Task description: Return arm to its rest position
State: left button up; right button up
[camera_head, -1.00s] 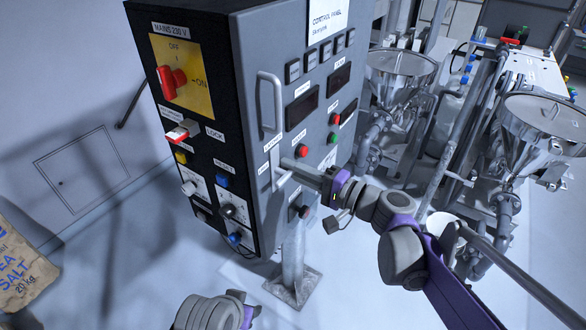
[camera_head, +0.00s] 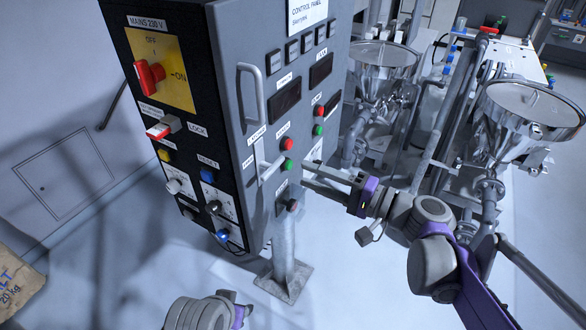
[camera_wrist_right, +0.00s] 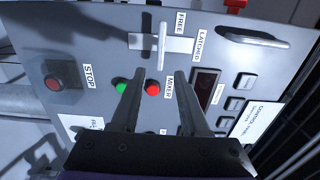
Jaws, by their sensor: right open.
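My right arm reaches in from the lower right in the head view. Its gripper (camera_head: 308,177) points left at the control panel cabinet (camera_head: 228,100), just right of the latch handle (camera_head: 270,168). In the right wrist view the two fingers (camera_wrist_right: 155,85) stand apart with nothing held between them. The green and red mixer buttons (camera_wrist_right: 152,88) and the latch handle (camera_wrist_right: 162,45) show beyond the fingertips. Whether the fingertips touch the panel cannot be told. Part of my left arm (camera_head: 205,312) shows at the bottom edge; its gripper is out of the picture.
The cabinet carries a red mains switch (camera_head: 150,76) and a long door handle (camera_head: 252,95). A post (camera_head: 287,255) stands below it. Steel hoppers (camera_head: 530,105) and pipes crowd the right. A salt sack (camera_head: 15,285) lies at far left. Floor below is clear.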

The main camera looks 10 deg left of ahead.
jog(key=shift+v, duration=1.1)
jog(key=s+d+f+n+g+h, duration=0.1)
jog(key=s+d+f+h, duration=0.3)
jog(key=f, duration=0.3)
jog(key=s+d+f+n+g+h, duration=0.1)
jog(key=s+d+f+h, duration=0.1)
jog(key=s+f+h, duration=0.45)
jog(key=s+d+f+n+h, duration=0.1)
jog(key=s+d+f+h, duration=0.2)
jog(key=d, duration=0.4)
jog(key=s+d+f+n+t+h, duration=0.1)
jog(key=s+d+f+h, duration=0.2)
jog(key=s+d+f, duration=0.2)
notch_tip(320, 180, down, 2)
jog(key=shift+d+f, duration=0.1)
jog(key=shift+d, duration=0.8)
jog(key=shift+h, duration=0.25)
